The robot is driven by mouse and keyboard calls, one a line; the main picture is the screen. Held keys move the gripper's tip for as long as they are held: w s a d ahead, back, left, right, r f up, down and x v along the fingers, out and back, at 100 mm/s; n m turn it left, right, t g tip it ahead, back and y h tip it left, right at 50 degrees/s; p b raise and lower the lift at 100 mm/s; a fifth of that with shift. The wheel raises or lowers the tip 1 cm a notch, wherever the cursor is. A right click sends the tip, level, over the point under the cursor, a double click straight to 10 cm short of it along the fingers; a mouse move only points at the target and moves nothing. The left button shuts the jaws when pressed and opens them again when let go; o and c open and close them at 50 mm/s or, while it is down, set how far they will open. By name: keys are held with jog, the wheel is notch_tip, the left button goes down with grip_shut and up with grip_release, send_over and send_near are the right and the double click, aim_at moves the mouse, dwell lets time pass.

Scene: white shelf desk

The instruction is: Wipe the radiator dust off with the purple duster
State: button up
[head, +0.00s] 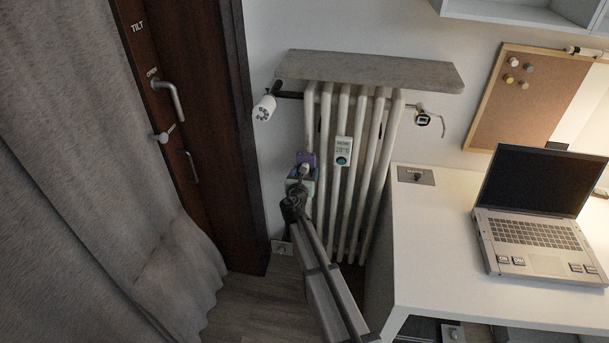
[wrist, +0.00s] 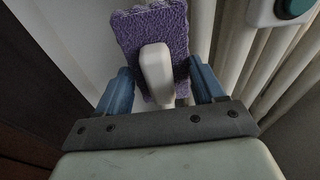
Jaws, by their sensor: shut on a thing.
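The purple duster (head: 305,159) is in my gripper (head: 304,172), in front of the left part of the white radiator (head: 350,215) in the head view. In the wrist view my gripper's blue fingers (wrist: 160,90) are on both sides of the duster's white handle. The purple fuzzy pad of the duster (wrist: 128,32) is beyond them, at the radiator's left side. The radiator's pale columns (wrist: 262,50) fill the right of the wrist view. I cannot tell whether the pad touches the radiator. I cannot make out dust clearly.
A grey shelf (head: 370,70) covers the radiator's top. A small meter (head: 342,151) sits on its front, with a white valve (head: 264,108) at left. A white desk (head: 430,240) with a laptop (head: 535,215) stands at right. A dark door (head: 205,100) and curtain (head: 90,190) are at left.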

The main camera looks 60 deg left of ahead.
aim_at(305, 165)
jog(key=shift+w+a, duration=0.1)
jog(key=shift+r, duration=0.15)
jog(key=shift+r, duration=4.6)
jog(key=shift+r, duration=0.2)
jog(key=shift+w+a+r, duration=0.1)
jog(key=shift+r, duration=1.45)
